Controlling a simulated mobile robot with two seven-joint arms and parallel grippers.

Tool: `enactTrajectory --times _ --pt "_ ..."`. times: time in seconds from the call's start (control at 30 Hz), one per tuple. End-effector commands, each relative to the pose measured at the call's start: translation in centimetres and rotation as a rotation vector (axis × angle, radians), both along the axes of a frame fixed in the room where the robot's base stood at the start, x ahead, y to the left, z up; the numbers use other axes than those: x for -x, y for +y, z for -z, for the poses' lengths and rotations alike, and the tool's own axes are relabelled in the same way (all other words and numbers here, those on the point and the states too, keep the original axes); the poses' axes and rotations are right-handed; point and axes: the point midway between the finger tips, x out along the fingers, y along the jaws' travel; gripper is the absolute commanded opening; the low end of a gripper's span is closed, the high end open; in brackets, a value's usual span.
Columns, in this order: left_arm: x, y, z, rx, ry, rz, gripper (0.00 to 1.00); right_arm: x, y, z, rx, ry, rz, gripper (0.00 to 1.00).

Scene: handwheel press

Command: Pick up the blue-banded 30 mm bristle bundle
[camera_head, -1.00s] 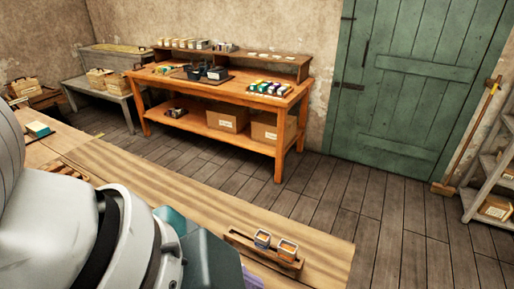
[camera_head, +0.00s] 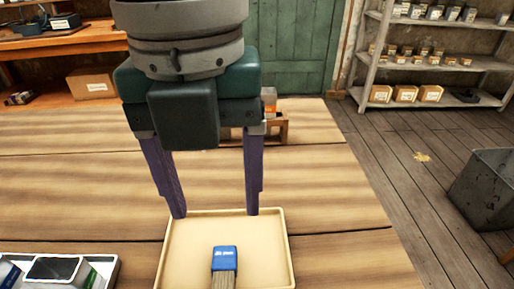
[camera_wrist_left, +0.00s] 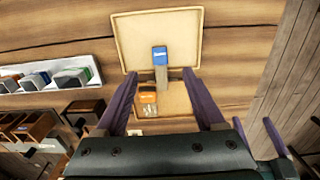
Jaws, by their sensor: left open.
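The blue-banded bristle bundle (camera_head: 224,261) lies in a shallow cream tray (camera_head: 283,262) on the bench, its grey bristles toward the bottom edge of the head view. In the left wrist view, the blue band (camera_wrist_left: 159,56) and bristles show inside the tray (camera_wrist_left: 126,32). My left gripper (camera_head: 215,215) is open and empty, its two purple fingers pointing down, over the tray's far edge in the head view. The bundle shows between and beyond its fingertips (camera_wrist_left: 160,75) in the left wrist view. Purple bars at the lower right there may be my right gripper.
A white tray (camera_head: 112,271) with several blocks stands left of the cream tray. A small wooden rack (camera_head: 283,131) with an orange-labelled item (camera_head: 269,99) stands behind my left gripper. A grey bin (camera_head: 489,192) stands on the floor at right. The bench between is mostly clear.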

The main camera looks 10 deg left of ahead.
Motion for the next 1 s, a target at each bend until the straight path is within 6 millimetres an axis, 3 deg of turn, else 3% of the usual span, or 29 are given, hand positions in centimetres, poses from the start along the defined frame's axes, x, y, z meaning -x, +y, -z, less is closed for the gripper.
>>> enactTrajectory --times 0.7,1.0 --pt "0.5 0.2 9.3 -0.005 0.001 0.007 0.71 -0.1 -0.2 1.4 0.004 -0.004 0.0 0.95" --pt "0.5 0.2 9.9 -0.005 0.0 0.008 0.71 -0.1 -0.2 1.5 0.004 -0.004 0.0 0.95"
